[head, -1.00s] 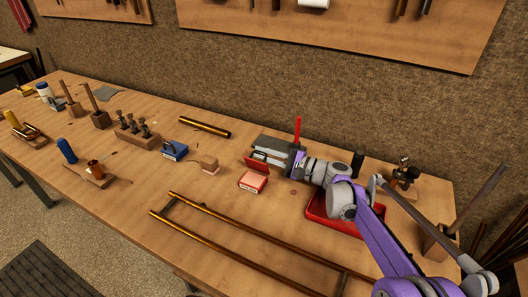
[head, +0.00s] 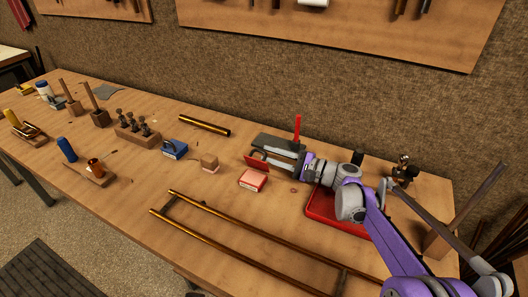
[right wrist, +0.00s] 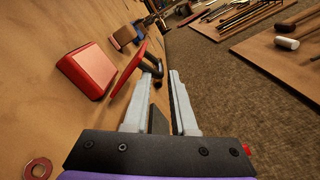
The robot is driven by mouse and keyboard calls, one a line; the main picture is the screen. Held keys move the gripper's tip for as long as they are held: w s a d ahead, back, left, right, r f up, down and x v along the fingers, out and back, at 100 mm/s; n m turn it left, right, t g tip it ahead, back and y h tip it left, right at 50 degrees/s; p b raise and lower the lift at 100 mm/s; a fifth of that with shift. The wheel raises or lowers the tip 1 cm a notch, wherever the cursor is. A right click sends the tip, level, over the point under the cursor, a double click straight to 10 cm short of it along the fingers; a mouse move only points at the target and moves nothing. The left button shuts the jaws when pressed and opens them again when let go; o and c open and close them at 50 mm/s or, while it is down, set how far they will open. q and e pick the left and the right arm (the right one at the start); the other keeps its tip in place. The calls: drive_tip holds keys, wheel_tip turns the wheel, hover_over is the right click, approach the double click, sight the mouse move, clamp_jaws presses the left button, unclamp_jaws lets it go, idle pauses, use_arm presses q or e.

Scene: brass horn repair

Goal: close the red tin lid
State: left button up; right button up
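The red tin (head: 253,181) sits on the bench with its red lid (head: 257,164) standing up at its back edge, so the tin is open. In the right wrist view the tin (right wrist: 88,70) is at the left and the lid (right wrist: 128,76) is tilted up beside it. A dark loop-shaped handle (right wrist: 152,62) shows behind the lid. My right gripper (head: 274,154) is behind and to the right of the lid, with its fingers pointing left. In the wrist view its fingers (right wrist: 163,74) are apart, with the handle near their tips; contact is unclear. My left gripper is not in view.
A red tray (head: 318,212) lies under my right arm. A dark slab (head: 268,141) and an upright red-handled tool (head: 297,130) stand behind the gripper. A small wooden block (head: 209,161) and a blue padlock-like item (head: 174,150) are left. Long brass tubes (head: 230,247) lie in front.

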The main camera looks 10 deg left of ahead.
drive_tip(key=v, duration=0.8)
drive_tip(key=shift+p, duration=0.3)
